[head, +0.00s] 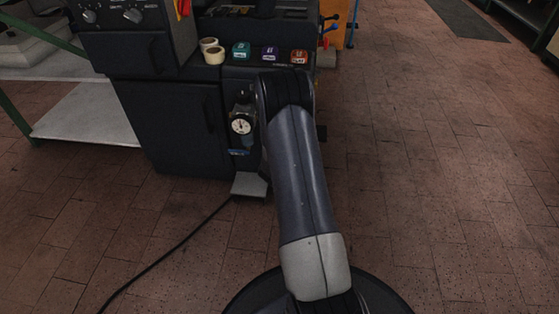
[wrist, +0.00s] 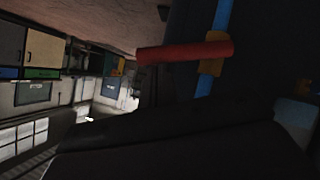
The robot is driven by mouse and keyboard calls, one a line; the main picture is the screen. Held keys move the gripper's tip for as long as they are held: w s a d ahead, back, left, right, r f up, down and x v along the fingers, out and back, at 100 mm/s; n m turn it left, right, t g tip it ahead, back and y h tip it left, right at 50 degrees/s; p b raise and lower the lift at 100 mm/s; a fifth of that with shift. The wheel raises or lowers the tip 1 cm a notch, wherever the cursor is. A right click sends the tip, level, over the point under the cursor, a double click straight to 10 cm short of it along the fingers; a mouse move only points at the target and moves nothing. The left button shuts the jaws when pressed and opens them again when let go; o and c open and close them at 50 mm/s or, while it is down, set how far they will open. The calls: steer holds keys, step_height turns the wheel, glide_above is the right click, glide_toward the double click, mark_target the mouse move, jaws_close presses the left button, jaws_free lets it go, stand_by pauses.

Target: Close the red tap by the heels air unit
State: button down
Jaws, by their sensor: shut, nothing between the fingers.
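The red tap handle (wrist: 180,51) shows in the wrist view as a red bar at the upper middle. It sits on a brass-coloured body (wrist: 211,66) on a blue pipe (wrist: 221,16) and lies roughly crosswise to that pipe. The air unit with its round gauge (head: 241,124) is on the front of the black machine in the head view, left of my arm. The tap is hidden there behind my arm. My gripper (wrist: 180,130) is a dark shape below the handle in the wrist view, shut and empty. I cannot tell whether it touches the handle.
The black machine (head: 180,125) carries tape rolls (head: 212,52) and several coloured boxes (head: 270,53) on top. A grey pedal (head: 249,185) is at its foot, with a black cable (head: 165,255) across the floor. A metal bench stands left. The brick floor at right is clear.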

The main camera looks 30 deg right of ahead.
steer(key=shift+s+d+f, duration=0.2)
steer(key=shift+d+f, duration=0.1)
steer(key=shift+f, duration=0.15)
steer(key=shift+s+d+f, duration=0.15)
steer(key=shift+d+f, duration=0.1)
steer(key=shift+f, duration=0.2)
steer(key=shift+s+f, duration=0.15)
steer(key=shift+f, duration=0.05)
steer(key=shift+r, duration=0.1)
